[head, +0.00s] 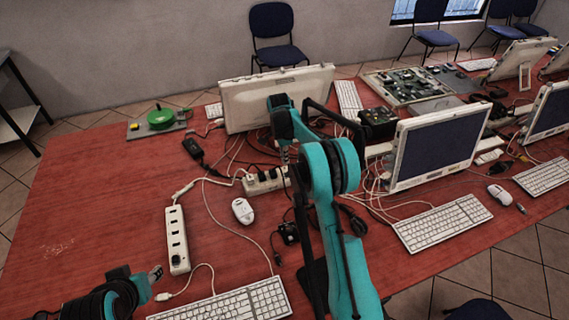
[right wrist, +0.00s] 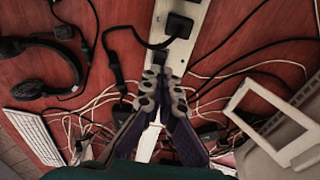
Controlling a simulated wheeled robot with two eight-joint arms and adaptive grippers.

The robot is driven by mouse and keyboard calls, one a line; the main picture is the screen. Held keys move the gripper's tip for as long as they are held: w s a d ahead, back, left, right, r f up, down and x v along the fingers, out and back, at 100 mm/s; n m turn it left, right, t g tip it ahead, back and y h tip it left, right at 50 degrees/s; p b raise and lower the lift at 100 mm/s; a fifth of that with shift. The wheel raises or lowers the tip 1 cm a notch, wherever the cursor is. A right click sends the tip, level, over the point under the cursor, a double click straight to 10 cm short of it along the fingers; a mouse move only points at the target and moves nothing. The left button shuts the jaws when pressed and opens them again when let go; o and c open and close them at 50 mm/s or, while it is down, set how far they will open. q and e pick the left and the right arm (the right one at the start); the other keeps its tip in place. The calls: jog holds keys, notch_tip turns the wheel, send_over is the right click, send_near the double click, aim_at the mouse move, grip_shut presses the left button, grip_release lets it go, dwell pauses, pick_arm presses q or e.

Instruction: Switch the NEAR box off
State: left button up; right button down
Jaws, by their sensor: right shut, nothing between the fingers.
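Two white power strips lie on the red table in the head view. One strip (head: 176,240) lies at the front left with a round dark spot at its near end. The other strip (head: 262,181) lies farther back with dark plugs in it, partly hidden by my right arm. My right gripper (head: 285,155) points down over this farther strip. In the right wrist view my right gripper (right wrist: 163,88) is shut and empty, its tips over a white strip (right wrist: 190,42) with black plugs. I cannot tell whether they touch. My left gripper (head: 153,273) is at the lower left, its jaws unclear.
Cables tangle around the farther strip. A white mouse (head: 243,211) and a keyboard (head: 235,302) lie nearby. Monitors (head: 438,148) stand behind and to the right. A headset (right wrist: 42,62) lies left in the wrist view. The table's left part (head: 80,210) is clear.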

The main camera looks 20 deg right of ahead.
notch_tip(320, 180, up, 7)
jog(key=p, duration=0.1)
jog(key=shift+r+p, duration=0.15)
jog(key=shift+p, duration=0.2)
jog(key=shift+a, duration=0.1)
